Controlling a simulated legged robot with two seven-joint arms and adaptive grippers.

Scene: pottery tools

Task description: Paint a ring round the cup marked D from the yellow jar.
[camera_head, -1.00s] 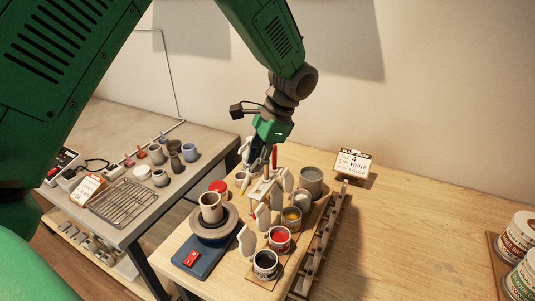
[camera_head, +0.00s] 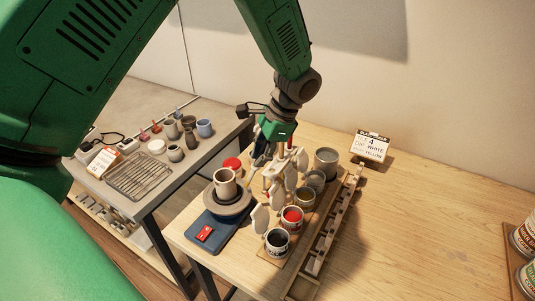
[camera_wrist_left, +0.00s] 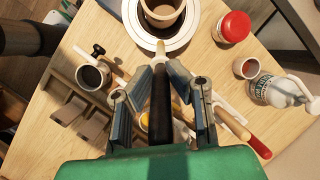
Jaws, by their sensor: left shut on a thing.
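A grey-beige cup (camera_head: 225,183) stands upright on a round turntable (camera_head: 232,209) with a blue base. In the left wrist view the cup (camera_wrist_left: 163,10) is at the top edge. I cannot make out a letter on it. My left gripper (camera_wrist_left: 160,72) is shut on a dark-handled brush (camera_wrist_left: 160,108), whose pale end points toward the turntable, apart from the cup as far as I can see. In the head view my left gripper (camera_head: 261,157) is right of and behind the cup. What seems the yellow jar (camera_head: 305,197) stands in the jar row, partly hidden by white paddles.
A red jar (camera_head: 291,218), a black jar (camera_head: 277,241) and a large grey pot (camera_head: 326,160) stand in the row beside a slotted wooden rack (camera_head: 322,243). A red-lidded tub (camera_head: 232,164) is behind the cup. A sign (camera_head: 371,147) stands farther right.

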